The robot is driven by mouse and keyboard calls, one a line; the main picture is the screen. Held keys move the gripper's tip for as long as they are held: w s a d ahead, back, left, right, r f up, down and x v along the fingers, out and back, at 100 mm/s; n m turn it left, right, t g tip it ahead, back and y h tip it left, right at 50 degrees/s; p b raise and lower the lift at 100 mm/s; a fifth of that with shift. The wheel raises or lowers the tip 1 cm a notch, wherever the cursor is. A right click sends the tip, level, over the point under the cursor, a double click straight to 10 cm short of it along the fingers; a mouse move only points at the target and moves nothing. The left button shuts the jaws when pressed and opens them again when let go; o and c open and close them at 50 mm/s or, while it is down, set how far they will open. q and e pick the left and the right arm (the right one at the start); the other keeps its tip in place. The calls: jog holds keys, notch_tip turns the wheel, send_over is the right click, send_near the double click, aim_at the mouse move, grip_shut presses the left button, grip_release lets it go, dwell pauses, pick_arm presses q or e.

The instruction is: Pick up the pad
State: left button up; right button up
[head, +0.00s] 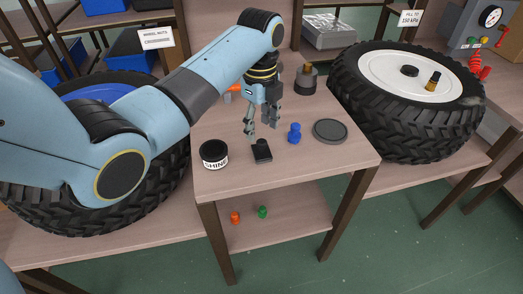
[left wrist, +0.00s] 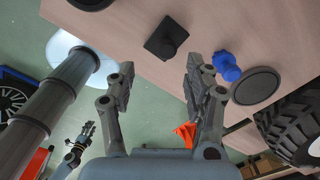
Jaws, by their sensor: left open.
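The pad looks to be the small black square block with a round knob (head: 262,151), lying on the small table near its front edge. It also shows in the left wrist view (left wrist: 166,38), ahead of the fingers. My left gripper (head: 261,125) is open and empty, pointing down just above and behind the block. In the left wrist view its fingers (left wrist: 158,75) are spread wide, and the block lies beyond the gap, apart from both. What seems to be my right gripper (left wrist: 88,130) is small at the lower left of the wrist view; its jaws are unclear.
A black SHINE tin (head: 214,154) stands left of the block. A blue knobbed piece (head: 294,132) and a dark round disc (head: 330,131) are to its right. A dark cylindrical piece (head: 306,80) stands behind. A large tyre (head: 400,125) flanks the table at right.

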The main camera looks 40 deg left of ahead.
aim_at(261, 141)
pick_arm(q)
jog(key=f, duration=0.4)
jog(key=w+f, duration=0.1)
jog(key=f, duration=0.2)
jog(key=shift+a+f+b, duration=0.1)
jog(key=shift+a+b, duration=0.05)
jog(key=shift+b, duration=0.2)
jog(key=shift+s, duration=0.1)
jog(key=shift+c, duration=0.2)
grip_shut()
